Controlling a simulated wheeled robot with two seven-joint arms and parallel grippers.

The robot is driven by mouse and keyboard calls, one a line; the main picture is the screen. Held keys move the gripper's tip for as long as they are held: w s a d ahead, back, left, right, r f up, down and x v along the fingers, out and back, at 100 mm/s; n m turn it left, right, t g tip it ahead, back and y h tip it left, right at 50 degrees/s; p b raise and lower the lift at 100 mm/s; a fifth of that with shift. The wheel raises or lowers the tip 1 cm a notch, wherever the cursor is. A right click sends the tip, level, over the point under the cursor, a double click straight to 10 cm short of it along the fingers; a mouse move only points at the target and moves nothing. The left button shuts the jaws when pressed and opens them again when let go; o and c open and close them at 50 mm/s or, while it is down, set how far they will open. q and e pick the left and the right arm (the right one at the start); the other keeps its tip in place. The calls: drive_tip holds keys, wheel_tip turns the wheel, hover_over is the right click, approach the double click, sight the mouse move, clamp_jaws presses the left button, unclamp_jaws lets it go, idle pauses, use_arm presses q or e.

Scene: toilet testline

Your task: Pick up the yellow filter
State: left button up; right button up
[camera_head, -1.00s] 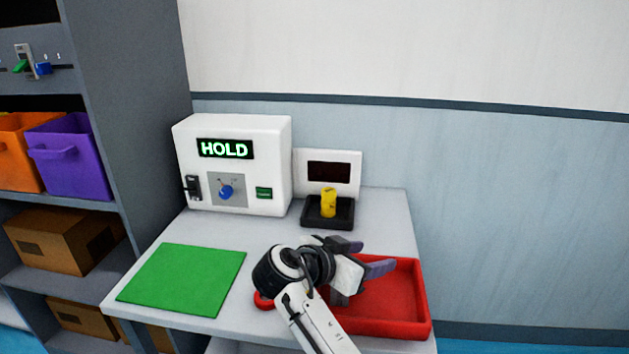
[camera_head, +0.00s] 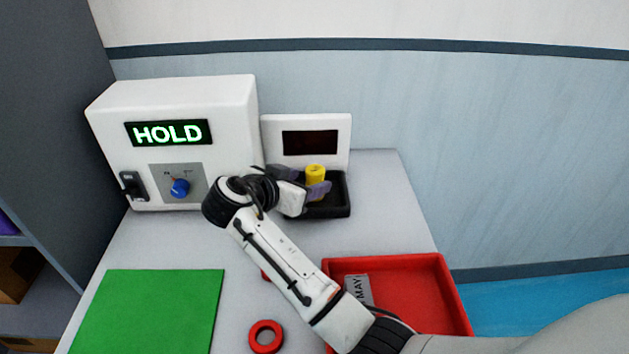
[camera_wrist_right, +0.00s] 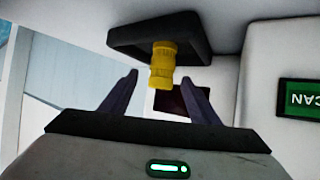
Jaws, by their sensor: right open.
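The yellow filter (camera_head: 315,174) is a small ribbed cylinder standing upright in the black tray (camera_head: 338,206) in front of a white panel with a dark screen. My right gripper (camera_head: 304,180) is at the tray, with its fingers on either side of the filter in the head view. In the right wrist view the filter (camera_wrist_right: 163,66) lies ahead of and between the two open fingers (camera_wrist_right: 160,95), with a gap on each side. The fingers hide the filter's lower part in the head view. My left gripper is not in view.
A white machine (camera_head: 230,110) reading HOLD, with a blue knob (camera_head: 180,188), stands left of the tray. A green mat (camera_head: 150,312), a red ring (camera_head: 266,337) and a red bin (camera_head: 420,290) with a grey label lie nearer. A wall stands behind.

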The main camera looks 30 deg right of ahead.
sight(310, 177)
drive_tip(key=x, duration=0.4)
drive_tip(key=shift+w+d+p, duration=0.3)
drive_tip(key=shift+w+d, duration=0.05)
drive_tip(key=c, duration=1.2)
drive_tip(key=shift+r, duration=0.1)
